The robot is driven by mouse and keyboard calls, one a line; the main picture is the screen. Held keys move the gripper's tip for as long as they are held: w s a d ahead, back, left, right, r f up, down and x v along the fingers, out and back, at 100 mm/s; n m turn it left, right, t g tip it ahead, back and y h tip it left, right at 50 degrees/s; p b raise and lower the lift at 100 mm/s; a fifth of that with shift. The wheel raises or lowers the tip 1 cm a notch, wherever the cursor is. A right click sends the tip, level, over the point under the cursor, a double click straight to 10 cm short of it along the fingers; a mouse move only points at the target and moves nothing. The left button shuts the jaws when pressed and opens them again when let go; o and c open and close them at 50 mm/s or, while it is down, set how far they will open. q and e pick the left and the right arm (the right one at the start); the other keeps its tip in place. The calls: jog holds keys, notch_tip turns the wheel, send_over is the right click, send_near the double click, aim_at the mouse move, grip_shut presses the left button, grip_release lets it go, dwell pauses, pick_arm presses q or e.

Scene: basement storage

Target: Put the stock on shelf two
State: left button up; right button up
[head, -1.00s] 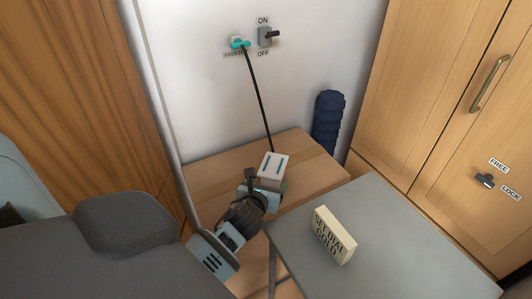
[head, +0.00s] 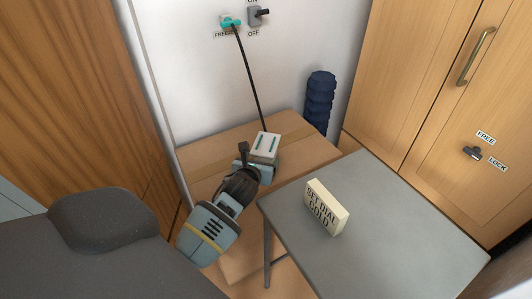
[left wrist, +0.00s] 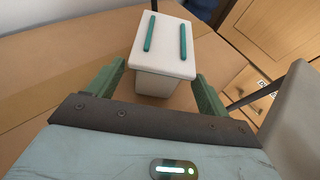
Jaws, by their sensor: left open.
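A white box (head: 266,142) with two green strips on its lid stands on a large cardboard carton (head: 202,160) against the wall. It also shows in the left wrist view (left wrist: 163,58). My left gripper (head: 262,160) is at the box's near side. In the left wrist view my left gripper (left wrist: 160,74) is open, with one green finger on each side of the box's lower part. I cannot tell whether the fingers touch it. My right gripper is in neither view. No shelf marked two is recognisable.
A grey table (head: 390,215) stands at the right, bearing a cream block (head: 327,207) reading "SET DIAL COLD". A plug with a black cable (head: 248,75) and an ON/OFF switch (head: 258,16) are on the wall. A dark blue roll (head: 319,100) and wooden cabinet (head: 415,90) stand behind.

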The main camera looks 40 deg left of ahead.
aim_at(262, 160)
pick_arm(q)
jog(key=x, duration=0.2)
jog(key=b+x, duration=0.1)
jog(key=shift+w+f, duration=0.2)
jog(key=shift+f, duration=0.35)
jog(key=shift+w+a+f+b, duration=0.2)
jog(key=shift+w+a+b, duration=0.1)
jog(key=shift+w, duration=0.25)
jog(key=c, duration=0.7)
jog(key=shift+r, duration=0.1)
jog(key=c, duration=0.5)
jog(key=shift+o, duration=0.2)
notch_tip(262, 160, up, 9)
jog(key=p, duration=0.2)
jog(key=shift+w+r+p, duration=0.1)
jog(key=shift+r+p, duration=0.1)
jog(key=shift+p, duration=0.15)
jog(key=shift+r, duration=0.35)
